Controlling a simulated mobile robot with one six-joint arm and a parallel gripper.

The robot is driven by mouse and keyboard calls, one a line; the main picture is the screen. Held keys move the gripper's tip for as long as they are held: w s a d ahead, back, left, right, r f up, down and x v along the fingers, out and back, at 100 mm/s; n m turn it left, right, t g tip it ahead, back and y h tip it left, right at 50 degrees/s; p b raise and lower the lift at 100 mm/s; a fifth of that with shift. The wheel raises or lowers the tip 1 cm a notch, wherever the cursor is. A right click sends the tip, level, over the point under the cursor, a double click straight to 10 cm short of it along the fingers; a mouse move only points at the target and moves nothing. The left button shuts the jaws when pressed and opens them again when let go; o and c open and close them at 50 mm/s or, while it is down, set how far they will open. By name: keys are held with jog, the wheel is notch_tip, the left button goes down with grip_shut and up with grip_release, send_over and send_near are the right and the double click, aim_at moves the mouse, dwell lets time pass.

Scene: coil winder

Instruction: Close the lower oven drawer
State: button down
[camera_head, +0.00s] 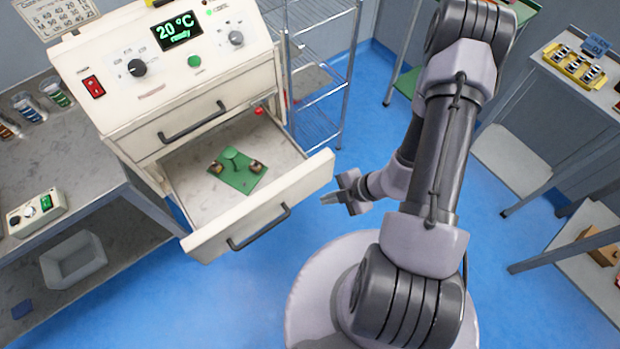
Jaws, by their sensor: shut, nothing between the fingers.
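The oven (165,75) is a cream-white cabinet at the upper left, with a green display reading "20 °C ready". Its lower drawer (262,219) is pulled well out, with a dark bar handle (259,229) on its front. Inside the drawer lies a green plate (238,180) with a green knob and small dark-and-copper parts on it. The upper drawer (190,118) is shut, with its own dark handle. My gripper (325,199) is shut and empty. It appears just right of the lower drawer's front corner, and I cannot tell whether it touches it.
A grey bench (90,190) stands left of the oven, with a white bin (73,259) below. A wire rack (318,85) stands behind on the right. Tables (575,95) line the right side. Blue floor (235,305) in front of the drawer is clear.

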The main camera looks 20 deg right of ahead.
jog(key=b, duration=0.4)
send_near(291, 198)
notch_tip(291, 198, down, 3)
jog(key=s, duration=0.3)
jog(key=shift+w+a+b, duration=0.15)
jog(key=shift+w+a, duration=0.25)
jog(key=shift+w, duration=0.35)
jog(key=shift+w+a+b, duration=0.15)
jog(key=shift+w+a, duration=0.25)
jog(key=shift+w, duration=0.35)
jog(key=shift+w+a+b, duration=0.15)
jog(key=shift+w+a, duration=0.25)
jog(key=shift+w, duration=0.35)
